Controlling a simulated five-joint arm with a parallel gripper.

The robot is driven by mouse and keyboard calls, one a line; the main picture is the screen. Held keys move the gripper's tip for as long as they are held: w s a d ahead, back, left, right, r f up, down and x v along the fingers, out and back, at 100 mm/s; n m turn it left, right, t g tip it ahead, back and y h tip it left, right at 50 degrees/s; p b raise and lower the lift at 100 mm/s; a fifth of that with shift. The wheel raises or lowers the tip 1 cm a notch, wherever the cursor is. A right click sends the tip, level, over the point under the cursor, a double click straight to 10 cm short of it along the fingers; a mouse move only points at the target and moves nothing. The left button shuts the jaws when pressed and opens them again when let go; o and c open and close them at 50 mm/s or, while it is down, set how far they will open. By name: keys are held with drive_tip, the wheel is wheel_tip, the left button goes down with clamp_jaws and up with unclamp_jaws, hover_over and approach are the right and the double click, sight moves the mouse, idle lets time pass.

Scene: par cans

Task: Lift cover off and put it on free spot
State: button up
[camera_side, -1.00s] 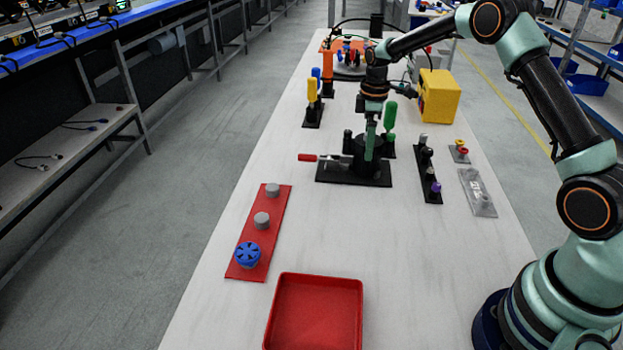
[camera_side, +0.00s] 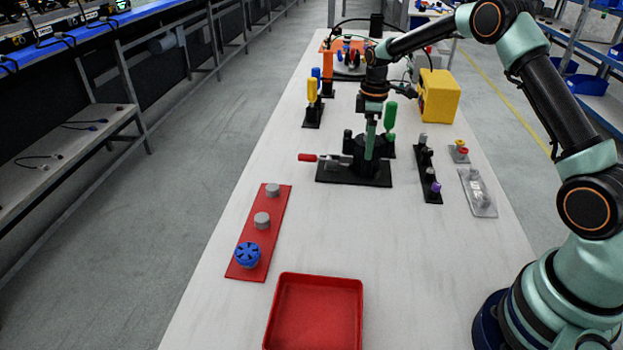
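My gripper (camera_side: 371,135) points down at the black fixture (camera_side: 340,174) on the table, at or just above its dark round body (camera_side: 362,152). The arm's end overlaps this body, and the fingers are too small to tell open from shut. I cannot tell whether they touch it, and no separate cover is clear there. A red board (camera_side: 275,210) at the left has two bare grey pegs (camera_side: 262,220), (camera_side: 272,189). A blue slotted round piece (camera_side: 247,254) sits at its near end.
A red tray (camera_side: 314,279) lies in front. A red-handled lever (camera_side: 308,157) juts left from the fixture. A green-handled tool (camera_side: 390,115), yellow box (camera_side: 440,96), black strip (camera_side: 429,175) and clear plate (camera_side: 478,192) stand around it. The table's middle is clear.

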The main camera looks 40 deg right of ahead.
drive_tip(key=shift+r, duration=3)
drive_tip(key=shift+r, duration=0.15)
drive_tip(key=shift+r, duration=1.4)
drive_tip(key=s+a+r+n, duration=0.3)
drive_tip(key=a+n, duration=0.1)
drive_tip(key=a, duration=0.7)
drive_tip(key=r+n, duration=0.1)
drive_tip(key=n, duration=0.4)
hover_over(329, 237)
wheel_tip(329, 237, down, 20)
drive_tip(key=shift+r, duration=0.2)
drive_tip(key=shift+f, duration=0.1)
